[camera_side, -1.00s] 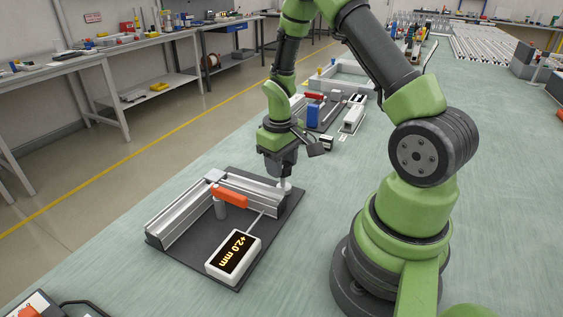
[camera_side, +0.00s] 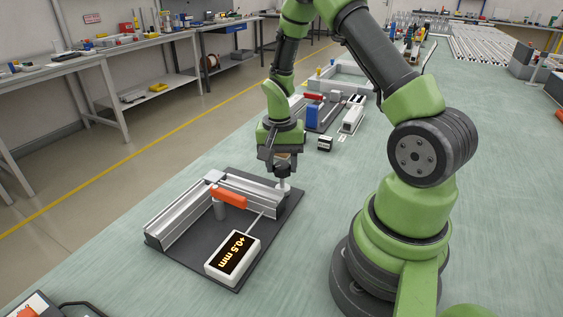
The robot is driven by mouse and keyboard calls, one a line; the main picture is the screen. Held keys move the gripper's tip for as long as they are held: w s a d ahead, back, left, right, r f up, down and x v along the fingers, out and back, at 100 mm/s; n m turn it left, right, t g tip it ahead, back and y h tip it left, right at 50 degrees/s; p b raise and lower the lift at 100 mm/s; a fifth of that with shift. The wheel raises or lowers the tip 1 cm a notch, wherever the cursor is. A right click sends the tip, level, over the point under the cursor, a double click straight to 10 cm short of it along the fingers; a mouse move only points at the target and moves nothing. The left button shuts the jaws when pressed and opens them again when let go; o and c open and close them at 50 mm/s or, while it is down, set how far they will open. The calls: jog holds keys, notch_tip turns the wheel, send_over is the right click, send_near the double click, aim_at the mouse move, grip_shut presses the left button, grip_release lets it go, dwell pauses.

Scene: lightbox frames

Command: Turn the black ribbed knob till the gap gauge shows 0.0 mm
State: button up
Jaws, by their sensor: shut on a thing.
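The gap gauge (camera_side: 232,258) is a white box with a dark display at the front of the dark baseplate (camera_side: 185,258). Its orange digits read +0.5 mm. Silver aluminium profiles (camera_side: 172,218) form a corner on the plate, with an orange-handled clamp (camera_side: 229,197) inside it. My gripper (camera_side: 283,174) points down at the plate's far right corner, shut on the black ribbed knob above a light metal post (camera_side: 284,188). The fingers hide the knob, so its ribs cannot be made out.
Behind my gripper, a small black and white block (camera_side: 325,143) and a white box (camera_side: 352,119) stand on the green bench. Another fixture with a blue block (camera_side: 312,116) is farther back. The bench right of the baseplate is clear up to my base.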

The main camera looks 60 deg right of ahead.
aim_at(280, 164)
jog(key=shift+m, duration=1.5)
jog(key=o, duration=0.9)
jog(key=shift+o, duration=0.2)
jog(key=shift+r, duration=0.1)
notch_tip(280, 164, up, 10)
jog(key=shift+w, duration=0.2)
